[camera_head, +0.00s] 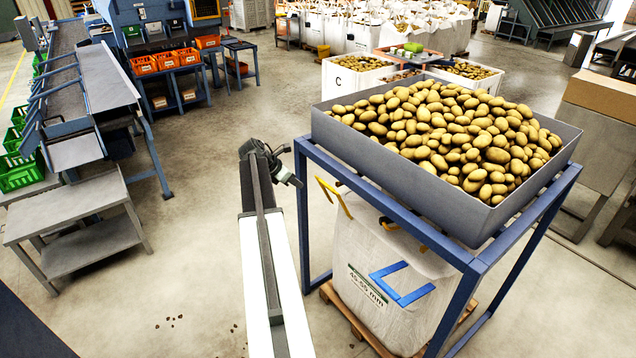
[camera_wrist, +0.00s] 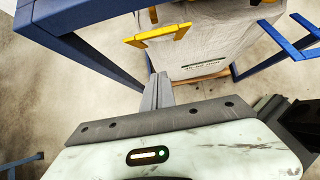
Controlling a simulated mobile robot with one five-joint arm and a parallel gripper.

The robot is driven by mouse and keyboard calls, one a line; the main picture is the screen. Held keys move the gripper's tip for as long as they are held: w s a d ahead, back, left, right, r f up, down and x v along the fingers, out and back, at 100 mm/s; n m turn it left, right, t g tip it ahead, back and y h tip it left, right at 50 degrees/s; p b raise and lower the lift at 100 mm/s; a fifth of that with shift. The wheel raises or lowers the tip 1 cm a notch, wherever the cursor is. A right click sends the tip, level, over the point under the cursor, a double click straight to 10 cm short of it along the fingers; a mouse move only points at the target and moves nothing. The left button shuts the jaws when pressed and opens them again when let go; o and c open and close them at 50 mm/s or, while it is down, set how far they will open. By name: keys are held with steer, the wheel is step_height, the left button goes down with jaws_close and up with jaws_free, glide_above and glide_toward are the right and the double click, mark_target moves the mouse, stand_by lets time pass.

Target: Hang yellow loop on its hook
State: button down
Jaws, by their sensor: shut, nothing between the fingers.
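The yellow loop (camera_head: 334,196) stands up from the near-left top corner of a white big bag (camera_head: 385,262) under the blue frame. In the wrist view the yellow loop (camera_wrist: 158,34) lies beyond my fingertips, near the blue post. My gripper (camera_head: 294,178) is left of the frame, apart from the loop. Its fingers (camera_wrist: 158,82) are shut together with nothing between them. I cannot make out the loop's hook in either view. A blue loop (camera_head: 402,283) hangs slack down the bag's front, and it shows at the right of the wrist view (camera_wrist: 292,40).
The blue frame (camera_head: 303,215) carries a grey bin (camera_head: 400,175) heaped with potatoes. Its post and rails are close to my gripper. The bag rests on a wooden pallet (camera_head: 345,322).

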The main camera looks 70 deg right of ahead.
steer(key=b+x, duration=0.9)
steer(key=x, duration=0.2)
steer(key=shift+s+d+r+p, duration=0.4)
steer(key=shift+d+r+p, duration=0.2)
steer(key=shift+p, duration=0.15)
steer(key=shift+s+d+r+p, duration=0.45)
steer(key=shift+d+r+p, duration=0.15)
steer(key=shift+p, duration=0.1)
